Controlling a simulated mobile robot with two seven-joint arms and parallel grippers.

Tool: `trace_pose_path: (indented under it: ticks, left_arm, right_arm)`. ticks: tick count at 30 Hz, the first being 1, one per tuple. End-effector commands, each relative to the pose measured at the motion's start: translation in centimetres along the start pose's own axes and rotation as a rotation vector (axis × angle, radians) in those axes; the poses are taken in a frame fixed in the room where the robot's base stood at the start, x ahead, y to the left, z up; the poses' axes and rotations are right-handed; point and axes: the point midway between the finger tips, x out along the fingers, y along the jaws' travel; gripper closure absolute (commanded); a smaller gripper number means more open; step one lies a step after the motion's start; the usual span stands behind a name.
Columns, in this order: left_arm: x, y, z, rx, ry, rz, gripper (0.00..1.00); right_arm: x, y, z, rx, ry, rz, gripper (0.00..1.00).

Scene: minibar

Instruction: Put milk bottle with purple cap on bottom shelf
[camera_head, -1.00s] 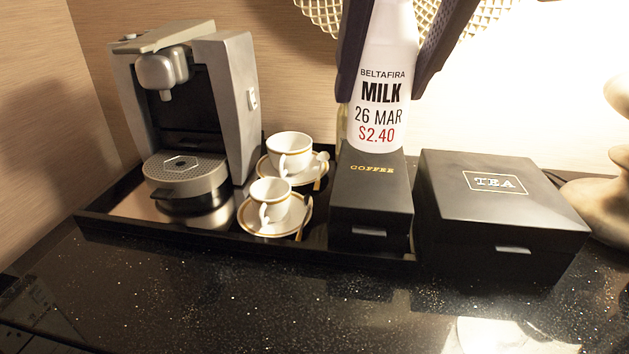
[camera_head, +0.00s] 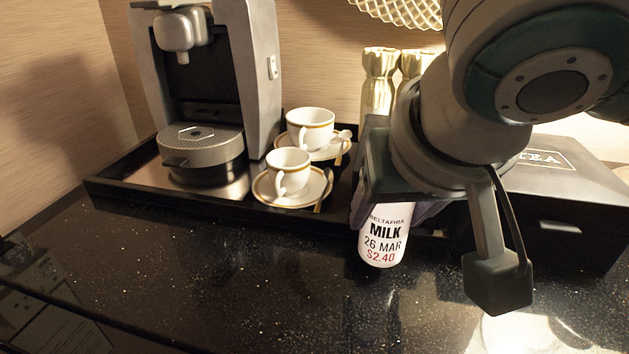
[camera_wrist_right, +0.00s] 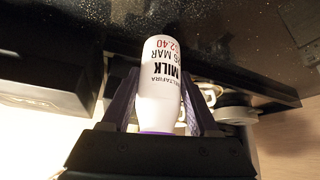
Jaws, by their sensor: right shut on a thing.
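A white milk bottle (camera_head: 384,243) with a "MILK 26 MAR $2.40" label hangs from my right gripper (camera_head: 400,198) in the head view, in front of the black tray and over the counter. Its upper part is hidden by my gripper and wrist. In the right wrist view, the bottle (camera_wrist_right: 160,90) lies between both fingers of my right gripper (camera_wrist_right: 163,95), and a purple edge shows at its cap end. My right gripper is shut on the bottle. My left gripper is not in view. No shelf can be made out.
A coffee machine (camera_head: 245,80) and two white cups on saucers, the nearer cup (camera_head: 289,170) included, stand on the black tray (camera_head: 120,188). The black tea box (camera_head: 570,205) stands at right, partly behind my arm. The dark counter (camera_head: 220,290) is clear in front.

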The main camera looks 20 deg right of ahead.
Motion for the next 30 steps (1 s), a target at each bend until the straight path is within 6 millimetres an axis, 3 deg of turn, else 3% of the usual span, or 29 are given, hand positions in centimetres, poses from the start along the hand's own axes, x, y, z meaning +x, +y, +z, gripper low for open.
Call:
trace_pose_path:
  ticks: [4,16,17,24,30]
  left_arm:
    - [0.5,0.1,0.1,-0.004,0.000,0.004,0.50]
    - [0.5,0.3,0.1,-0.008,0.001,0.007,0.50]
    - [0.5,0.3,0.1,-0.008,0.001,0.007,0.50]
    - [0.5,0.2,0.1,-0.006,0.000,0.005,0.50]
    - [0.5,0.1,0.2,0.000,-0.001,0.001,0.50]
  right_arm:
    - [1.6,0.0,1.0,0.000,0.001,0.000,1.00]
    - [1.9,-0.1,1.2,0.000,0.002,-0.001,1.00]
    - [1.9,0.0,1.2,0.000,0.002,-0.001,0.36]
    - [1.9,0.0,1.2,0.000,0.001,-0.001,0.09]
    - [1.9,0.0,1.2,0.000,0.001,-0.001,0.09]
